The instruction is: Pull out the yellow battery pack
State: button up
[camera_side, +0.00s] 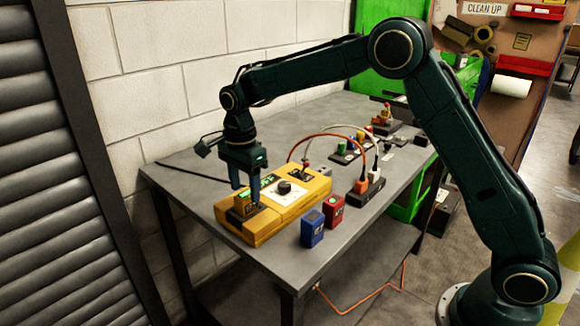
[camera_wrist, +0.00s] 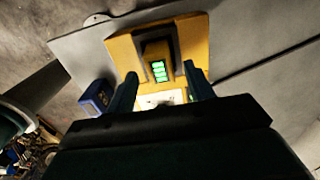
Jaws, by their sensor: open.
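The yellow battery pack (camera_side: 243,202) sits upright in a dark slot at the near left end of the yellow line striper unit (camera_side: 262,228). In the wrist view the battery pack (camera_wrist: 157,56) shows a lit green display on its face. My gripper (camera_side: 245,187) points down just above and around the pack. Its two fingers are apart, with nothing between them gripped. In the wrist view my gripper's fingers (camera_wrist: 160,93) stand to either side below the pack. I cannot tell whether a finger touches it.
A blue pack (camera_side: 312,229) and a red pack (camera_side: 333,209) stand on the table right of the unit. A power strip (camera_side: 368,188) with orange and white cables lies behind them. The white block wall (camera_side: 140,80) is close on the left. The table's front corner is bare.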

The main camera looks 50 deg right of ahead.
jog(key=shift+f, duration=1.05)
jog(key=c, duration=0.9)
jog(key=shift+r, duration=0.85)
jog(key=shift+r, duration=2.2)
